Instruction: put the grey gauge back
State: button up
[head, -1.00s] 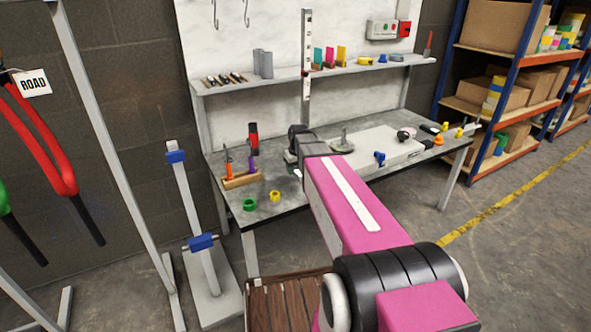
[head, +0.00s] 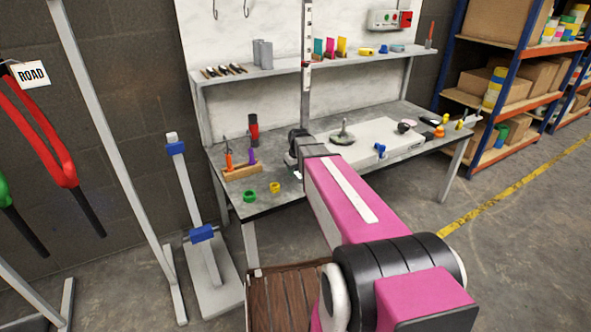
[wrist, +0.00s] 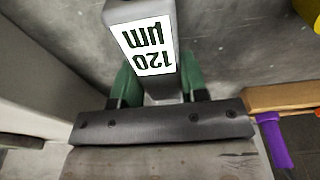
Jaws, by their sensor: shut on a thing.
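The grey gauge (wrist: 174,15) is in the wrist view, a grey block with a white label reading "120 µm" upside down. My gripper (wrist: 158,88) is shut on it, with a green finger on each side. The bench top (wrist: 225,45) shows behind the gauge; I cannot tell the gap between them. In the head view the dark end of my arm (head: 298,143) is over the left-middle of the workbench, and the fingers are mostly hidden. Teal (head: 318,46), pink (head: 330,47) and yellow (head: 342,48) upright plates stand on the shelf (head: 285,68).
A wooden block with tools (head: 242,173) stands left of my gripper; its purple handle (wrist: 275,140) shows in the wrist view. Green (head: 249,196) and yellow (head: 275,187) rings lie near the front edge. A white board (head: 375,140) lies right. A post (head: 306,95) rises behind.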

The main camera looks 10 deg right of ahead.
jog(key=o, duration=1.2)
jog(key=shift+c, duration=0.2)
